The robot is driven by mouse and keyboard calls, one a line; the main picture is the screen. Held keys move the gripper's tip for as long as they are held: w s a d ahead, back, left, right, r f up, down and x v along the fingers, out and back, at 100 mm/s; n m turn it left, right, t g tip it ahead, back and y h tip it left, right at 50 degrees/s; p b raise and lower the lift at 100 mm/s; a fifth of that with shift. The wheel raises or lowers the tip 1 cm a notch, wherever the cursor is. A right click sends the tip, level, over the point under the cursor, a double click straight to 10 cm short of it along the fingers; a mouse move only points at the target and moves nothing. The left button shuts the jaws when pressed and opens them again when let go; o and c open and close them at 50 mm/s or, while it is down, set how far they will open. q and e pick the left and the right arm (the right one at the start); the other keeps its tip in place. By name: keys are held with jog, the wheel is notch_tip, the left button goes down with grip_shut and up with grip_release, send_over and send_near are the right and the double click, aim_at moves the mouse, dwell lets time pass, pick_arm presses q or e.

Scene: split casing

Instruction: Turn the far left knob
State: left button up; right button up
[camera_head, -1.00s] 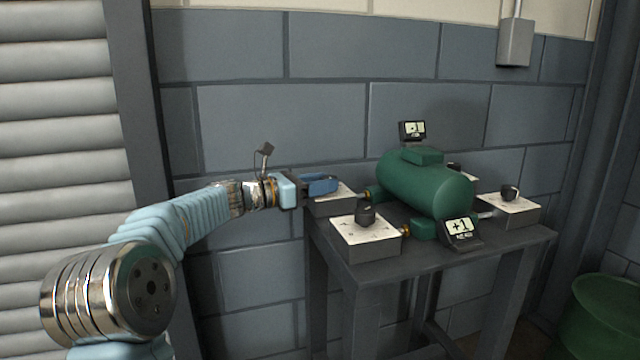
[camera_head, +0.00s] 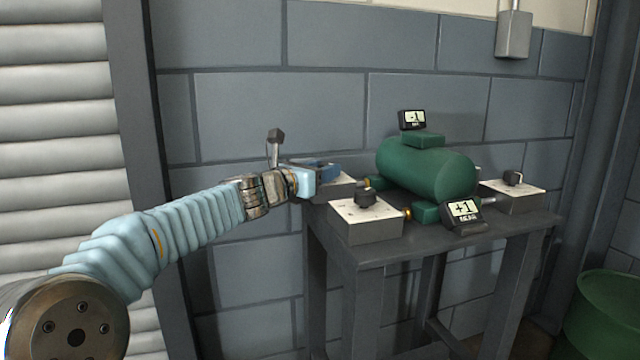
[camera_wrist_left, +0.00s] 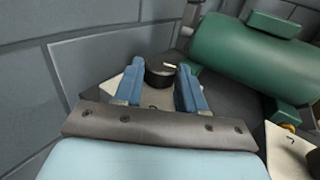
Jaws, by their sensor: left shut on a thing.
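The far left knob (camera_wrist_left: 160,75) is a dark round knob with a pale mark on top, on a box with a white top (camera_head: 343,182) at the back left of the table. In the left wrist view it sits between the two blue fingers of my left gripper (camera_wrist_left: 160,88), which is shut on it. In the head view my left gripper (camera_head: 322,167) reaches over this box from the left and hides the knob. My right gripper is not in view.
The near left box (camera_head: 368,233) with its black knob (camera_head: 365,197) stands close in front. A green tank (camera_head: 428,173) with two small displays (camera_head: 411,120) (camera_head: 462,212) fills the table's middle. Another knob box (camera_head: 513,200) is at the right. A block wall (camera_head: 280,110) stands behind.

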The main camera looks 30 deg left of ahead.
pick_arm(q)
jog(key=shift+d+f+n+y+b, duration=0.25)
jog(key=shift+n+y+b, duration=0.35)
jog(key=shift+y+b, duration=0.25)
jog(key=shift+r+n+y+b, duration=0.2)
jog(key=shift+n+y+b, duration=0.5)
jog(key=shift+y, duration=0.45)
jog(key=o, duration=1.1)
jog(key=shift+s+d+p, duration=0.25)
jog(key=shift+s, duration=2.05)
jog(key=shift+s+d+p, duration=0.25)
jog(key=shift+s+p, duration=0.05)
jog(key=shift+s, duration=1.95)
jog(key=shift+s+d+p, duration=0.25)
jog(key=shift+s, duration=2.05)
